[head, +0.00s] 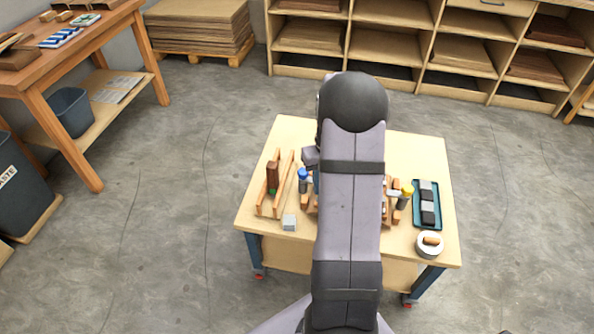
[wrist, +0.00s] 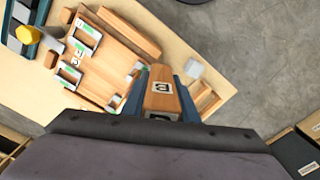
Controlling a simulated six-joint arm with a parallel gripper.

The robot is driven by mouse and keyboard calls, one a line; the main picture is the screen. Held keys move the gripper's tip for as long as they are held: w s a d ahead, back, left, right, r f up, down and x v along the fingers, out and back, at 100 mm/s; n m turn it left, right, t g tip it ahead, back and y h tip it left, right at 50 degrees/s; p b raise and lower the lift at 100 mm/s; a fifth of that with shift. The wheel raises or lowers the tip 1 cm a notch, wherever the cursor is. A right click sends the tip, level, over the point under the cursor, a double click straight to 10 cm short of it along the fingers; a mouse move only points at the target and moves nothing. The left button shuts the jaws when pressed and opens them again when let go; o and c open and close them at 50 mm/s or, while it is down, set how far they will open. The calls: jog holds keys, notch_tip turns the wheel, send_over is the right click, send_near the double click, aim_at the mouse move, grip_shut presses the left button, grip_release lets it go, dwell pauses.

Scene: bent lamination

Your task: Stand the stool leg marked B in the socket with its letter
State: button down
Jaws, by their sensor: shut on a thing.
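In the wrist view my gripper (wrist: 160,92) is shut on a light wooden stool leg (wrist: 160,102), with one blue-grey finger on each side. A white label with a dark letter that looks like B shows on the leg's end. A wooden board (wrist: 105,60) to the left carries several pale sockets, such as one at its upper edge (wrist: 87,31), with small white and green marks. The socket letters are too small to read surely. The held leg is beside the board, and its lower end is hidden.
A wooden rack (head: 261,199) holding a dark brown piece (head: 272,178) stands at the table's left. The table's far right corner is clear.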

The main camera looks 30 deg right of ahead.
jog(key=s+d+m+p, duration=0.2)
jog(key=s+d+m, duration=0.1)
jog(key=d, duration=0.5)
jog(key=s+d+m+p, duration=0.2)
jog(key=s+d, duration=0.3)
jog(key=d, duration=0.3)
jog(key=shift+r+m, duration=0.2)
jog(key=shift+m, duration=0.2)
jog(key=shift+d+f, duration=0.1)
jog(key=shift+f, duration=0.1)
jog(key=shift+w+f+b, duration=0.1)
jog(key=shift+f+b, duration=1.9)
jog(key=shift+f, duration=0.6)
jog(key=shift+f, duration=0.75)
dwell(0.5)
